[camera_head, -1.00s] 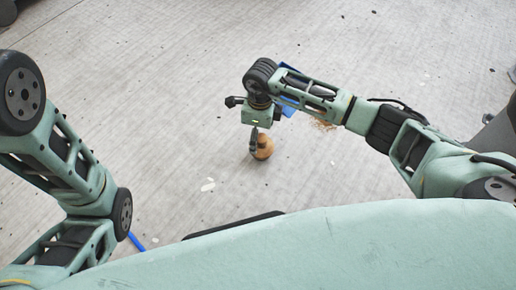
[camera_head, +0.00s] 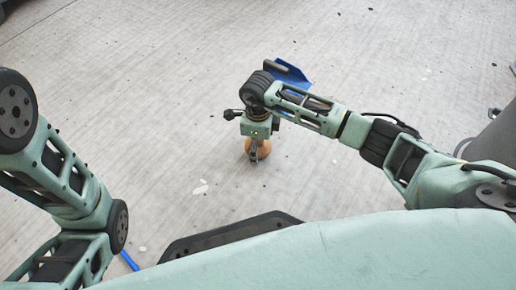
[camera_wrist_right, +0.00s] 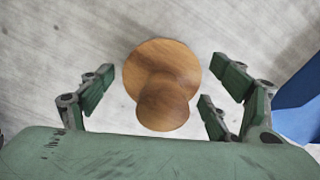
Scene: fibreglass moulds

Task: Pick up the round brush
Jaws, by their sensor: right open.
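The round brush (camera_head: 262,148) stands on the floor in the head view, partly hidden by my right gripper (camera_head: 252,152). It is wooden, with a round base and a knob on top. In the right wrist view the brush (camera_wrist_right: 162,85) lies between the two open green fingers of my right gripper (camera_wrist_right: 155,97), with gaps on both sides. The fingers do not touch it. My left arm comes in at the left of the head view, but its gripper is out of the picture.
A blue dustpan-like object (camera_head: 288,72) lies on the floor behind my right wrist; a blue piece also shows in the right wrist view (camera_wrist_right: 300,108). Small pale scraps (camera_head: 198,189) lie left of the brush. The floor around is mostly clear.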

